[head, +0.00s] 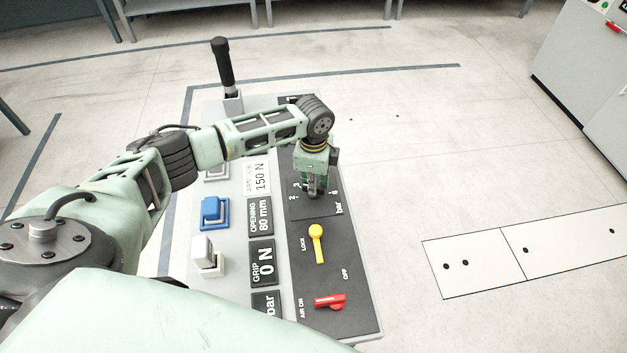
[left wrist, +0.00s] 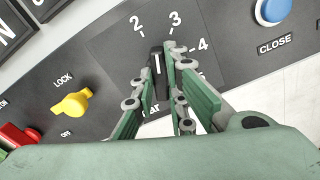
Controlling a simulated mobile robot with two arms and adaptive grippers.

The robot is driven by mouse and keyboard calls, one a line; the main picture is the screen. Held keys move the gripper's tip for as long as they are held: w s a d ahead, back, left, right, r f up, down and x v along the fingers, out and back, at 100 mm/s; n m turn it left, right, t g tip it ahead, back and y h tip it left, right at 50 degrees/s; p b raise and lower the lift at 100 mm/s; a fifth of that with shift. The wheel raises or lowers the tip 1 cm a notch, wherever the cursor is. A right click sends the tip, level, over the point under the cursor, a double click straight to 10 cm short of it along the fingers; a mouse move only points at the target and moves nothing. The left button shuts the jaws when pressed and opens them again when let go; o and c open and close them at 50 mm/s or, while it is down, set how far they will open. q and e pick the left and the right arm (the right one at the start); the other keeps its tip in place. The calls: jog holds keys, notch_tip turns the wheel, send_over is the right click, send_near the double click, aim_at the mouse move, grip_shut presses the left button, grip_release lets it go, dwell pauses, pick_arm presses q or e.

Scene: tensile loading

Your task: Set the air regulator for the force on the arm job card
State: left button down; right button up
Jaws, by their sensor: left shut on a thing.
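My left gripper (head: 314,193) reaches down onto the panel in the head view. In the left wrist view its green fingers (left wrist: 166,105) are shut on the black regulator knob (left wrist: 157,68). The knob's white mark points up between the dial's 2 and 3. Part of the dial (left wrist: 112,45) is hidden by the fingers; 2, 3 and 4 show. The white job card (head: 258,178) reads 150 N, its upper line partly covered by my arm. My right gripper is not in view.
A yellow LOCK lever (head: 316,243) and a red AIR lever (head: 330,301) stand on the panel below the dial. Displays read OPENING 80 mm (head: 260,217) and GRIP 0 N (head: 262,262); the bar display (head: 266,303) is cut off. A blue CLOSE button (left wrist: 272,10) is nearby.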

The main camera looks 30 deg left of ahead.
pick_arm(q)
jog(key=c, duration=1.8)
grip_release()
jog(key=shift+o, duration=0.2)
notch_tip(320, 180, up, 12)
